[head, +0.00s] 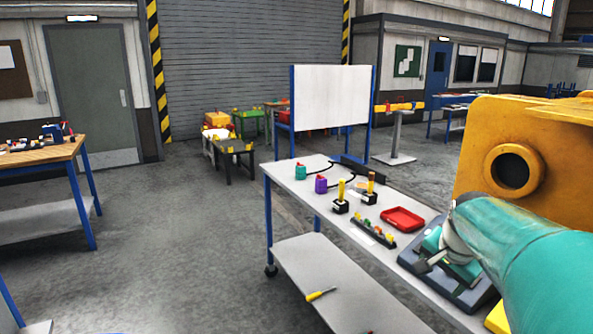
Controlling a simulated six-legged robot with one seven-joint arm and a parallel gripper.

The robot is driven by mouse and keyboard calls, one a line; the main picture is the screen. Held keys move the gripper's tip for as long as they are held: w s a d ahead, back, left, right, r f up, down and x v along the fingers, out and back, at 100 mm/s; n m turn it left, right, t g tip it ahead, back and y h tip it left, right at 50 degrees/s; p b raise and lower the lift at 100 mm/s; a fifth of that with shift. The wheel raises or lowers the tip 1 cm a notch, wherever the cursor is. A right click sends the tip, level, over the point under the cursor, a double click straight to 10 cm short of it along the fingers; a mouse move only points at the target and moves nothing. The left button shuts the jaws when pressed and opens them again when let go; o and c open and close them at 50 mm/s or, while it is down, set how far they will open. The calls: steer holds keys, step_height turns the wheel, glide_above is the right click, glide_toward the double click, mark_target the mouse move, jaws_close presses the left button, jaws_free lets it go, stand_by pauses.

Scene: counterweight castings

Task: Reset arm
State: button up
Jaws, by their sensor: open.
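A teal arm link (535,255), which looks like mine, comes in from the right edge and reaches over the near end of the grey bench (300,172). I cannot make out my gripper's fingertips in this view. Beneath the link a dark blue-grey base (466,290) with a teal fixture sits on the bench, partly hidden by the link. A red tray (403,219) lies just beyond it, apart from the link.
A large yellow block (480,135) with a round hole stands close at right, behind the link. A wooden-topped table (70,150) stands at left. Open floor lies between.

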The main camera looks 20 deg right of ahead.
steer(key=a+n+t+y, duration=0.15)
steer(key=a+n, duration=0.55)
steer(key=a, duration=1.1)
steer(key=s+a+f+n, duration=0.1)
steer(key=s+a+n, duration=0.2)
steer(key=a, duration=0.3)
steer(key=s+a+f+n+y, duration=0.1)
steer(key=s+a+n, duration=0.3)
steer(key=a, duration=0.3)
steer(key=shift+s+a+f+n, duration=0.2)
steer(key=shift+s+f+n, duration=0.1)
steer(key=shift+s, duration=0.15)
steer(key=shift+r, duration=0.1)
steer(key=c, duration=0.7)
steer(key=shift+d, duration=0.15)
steer(key=shift+d, duration=0.15)
